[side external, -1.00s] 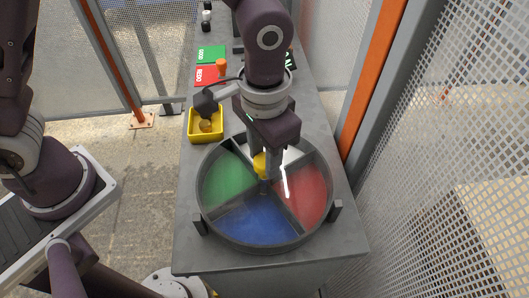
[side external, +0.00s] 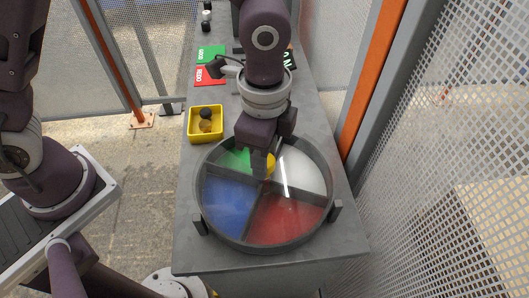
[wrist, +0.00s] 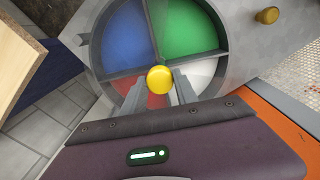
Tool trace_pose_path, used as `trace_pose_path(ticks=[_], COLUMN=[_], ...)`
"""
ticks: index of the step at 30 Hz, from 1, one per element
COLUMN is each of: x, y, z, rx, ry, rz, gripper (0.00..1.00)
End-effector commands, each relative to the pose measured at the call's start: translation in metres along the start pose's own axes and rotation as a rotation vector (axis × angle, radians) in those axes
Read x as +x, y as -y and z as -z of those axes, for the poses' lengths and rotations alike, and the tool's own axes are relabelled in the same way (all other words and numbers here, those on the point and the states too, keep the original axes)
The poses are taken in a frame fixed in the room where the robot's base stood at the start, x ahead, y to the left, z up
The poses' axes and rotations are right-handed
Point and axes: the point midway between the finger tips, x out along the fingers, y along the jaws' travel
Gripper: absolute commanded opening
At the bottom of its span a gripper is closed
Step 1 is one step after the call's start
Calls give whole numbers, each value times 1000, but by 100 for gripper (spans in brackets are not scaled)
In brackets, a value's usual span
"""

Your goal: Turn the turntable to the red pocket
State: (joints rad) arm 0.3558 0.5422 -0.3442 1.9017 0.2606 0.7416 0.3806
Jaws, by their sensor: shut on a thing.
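The turntable (side external: 206,218) is a round grey-rimmed dish on the bench, split by dark dividers into coloured pockets. In the side view the red pocket (side external: 287,220) is at the front right, the blue pocket (side external: 228,203) at the left, the white pocket (side external: 304,170) at the right and the green pocket (side external: 234,160) at the back, partly behind my gripper (side external: 262,168). My gripper is shut on the yellow knob (side external: 271,163) above the dish's middle. In the wrist view the knob (wrist: 160,79) sits between my two fingers, with red partly hidden behind them.
Red (side external: 209,76) and green (side external: 210,54) cards lie farther back. Mesh fencing (side external: 450,130) runs along the right. Small brackets (side external: 335,211) flank the dish.

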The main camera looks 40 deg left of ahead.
Motion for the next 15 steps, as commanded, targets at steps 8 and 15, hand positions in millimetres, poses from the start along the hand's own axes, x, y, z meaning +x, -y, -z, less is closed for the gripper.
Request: trace_pose_path(ticks=[8, 15], x=[-1, -1], y=[1, 1], z=[1, 1], rx=[194, 297], ry=[-3, -2], rz=[3, 2], gripper=[0, 0])
